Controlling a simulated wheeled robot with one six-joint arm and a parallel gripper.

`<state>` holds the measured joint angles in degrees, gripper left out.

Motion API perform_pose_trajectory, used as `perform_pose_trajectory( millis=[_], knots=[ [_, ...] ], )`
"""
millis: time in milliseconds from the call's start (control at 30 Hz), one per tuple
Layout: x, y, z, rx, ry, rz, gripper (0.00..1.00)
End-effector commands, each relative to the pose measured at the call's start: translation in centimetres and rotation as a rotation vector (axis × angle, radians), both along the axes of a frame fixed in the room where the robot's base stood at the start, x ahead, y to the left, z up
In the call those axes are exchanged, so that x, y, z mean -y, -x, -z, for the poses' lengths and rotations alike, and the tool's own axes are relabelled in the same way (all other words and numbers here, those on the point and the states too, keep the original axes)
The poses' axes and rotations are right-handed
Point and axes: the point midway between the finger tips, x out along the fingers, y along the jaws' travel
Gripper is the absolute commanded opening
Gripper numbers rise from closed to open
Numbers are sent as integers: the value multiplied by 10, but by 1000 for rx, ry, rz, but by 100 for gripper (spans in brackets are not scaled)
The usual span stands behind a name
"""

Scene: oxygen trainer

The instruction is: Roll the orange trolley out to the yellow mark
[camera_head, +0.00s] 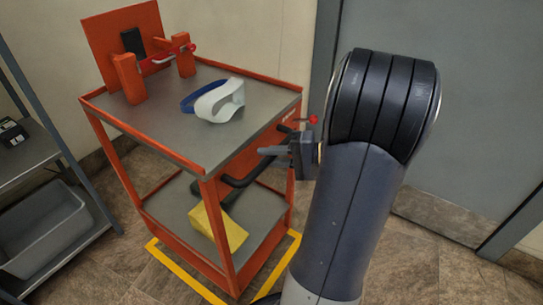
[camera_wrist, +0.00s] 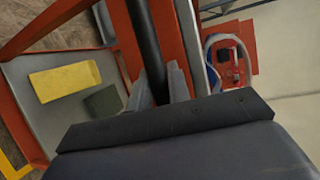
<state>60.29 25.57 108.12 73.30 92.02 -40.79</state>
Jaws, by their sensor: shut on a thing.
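The orange trolley (camera_head: 213,215) stands at left centre in the head view, with grey shelves and a black handle bar (camera_head: 238,182) on its right side. My gripper (camera_head: 273,152) is shut on this bar. In the wrist view the bar (camera_wrist: 146,45) runs between the fingers of my gripper (camera_wrist: 160,88). Yellow floor tape (camera_head: 183,276) runs along the trolley's front and right sides, close to its base. Its far side is hidden. A bit of the tape (camera_wrist: 14,168) also shows in the wrist view.
On the trolley's top are a blue-and-white looped item (camera_head: 219,101) and an orange bracket (camera_head: 127,78); a yellow wedge (camera_head: 219,226) lies below. A grey rack (camera_head: 42,156) stands left. A wall is behind, a grey door (camera_head: 475,110) right. Floor at lower right is clear.

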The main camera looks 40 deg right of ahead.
Motion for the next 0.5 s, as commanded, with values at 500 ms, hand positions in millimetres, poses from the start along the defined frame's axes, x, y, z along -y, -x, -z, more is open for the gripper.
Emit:
perform_pose_trajectory(
  millis=[500],
  knots=[
    [0, 0, 0, 0, 0, 0, 40]
  ],
)
